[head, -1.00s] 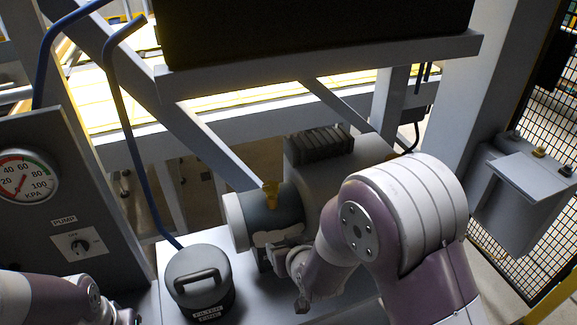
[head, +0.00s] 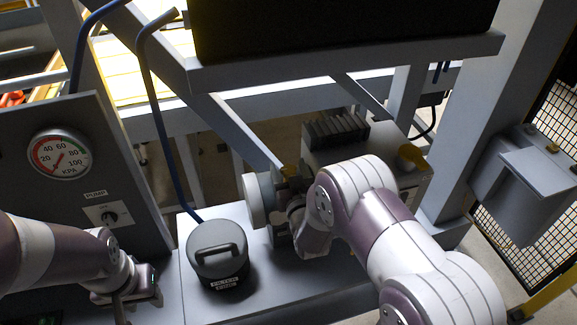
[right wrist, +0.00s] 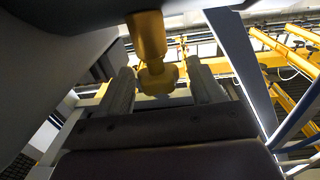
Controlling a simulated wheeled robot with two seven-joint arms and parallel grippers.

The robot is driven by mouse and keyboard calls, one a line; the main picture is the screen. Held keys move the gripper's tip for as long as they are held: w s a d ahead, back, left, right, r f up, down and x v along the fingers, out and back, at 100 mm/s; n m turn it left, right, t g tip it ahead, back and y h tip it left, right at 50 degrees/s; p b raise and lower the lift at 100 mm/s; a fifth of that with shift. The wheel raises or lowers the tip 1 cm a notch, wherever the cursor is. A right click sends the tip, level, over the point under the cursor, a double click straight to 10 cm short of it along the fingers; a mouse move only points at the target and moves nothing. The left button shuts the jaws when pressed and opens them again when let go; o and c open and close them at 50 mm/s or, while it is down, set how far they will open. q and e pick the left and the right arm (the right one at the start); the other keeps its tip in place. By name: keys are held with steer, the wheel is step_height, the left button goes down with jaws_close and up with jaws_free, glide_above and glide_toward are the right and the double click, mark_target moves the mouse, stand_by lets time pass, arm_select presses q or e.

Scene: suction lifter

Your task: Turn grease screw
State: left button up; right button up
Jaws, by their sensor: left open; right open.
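The yellow grease screw (head: 288,170) sits on top of the grey pump cylinder, mostly hidden behind my right gripper. In the right wrist view the screw (right wrist: 157,75) hangs in the picture with its wider knob between the two finger tips. My right gripper (right wrist: 158,88) is open, with a finger on each side of the knob; whether either finger touches it I cannot tell. In the head view my right gripper (head: 291,183) is at the screw. My left gripper (head: 122,307) is open and empty at the lower left, partly cut off by the frame edge.
A filter canister (head: 218,252) with a handle stands left of the pump (head: 256,200). A panel with a gauge (head: 61,154) and a pump switch (head: 108,214) is at the left. A grey beam (head: 230,125) slants down close behind the screw. A grey box (head: 527,180) is at the right.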

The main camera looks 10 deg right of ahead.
steer(key=shift+w+f, duration=0.1)
steer(key=shift+w, duration=0.2)
steer(key=c, duration=1)
steer(key=shift+o, duration=0.2)
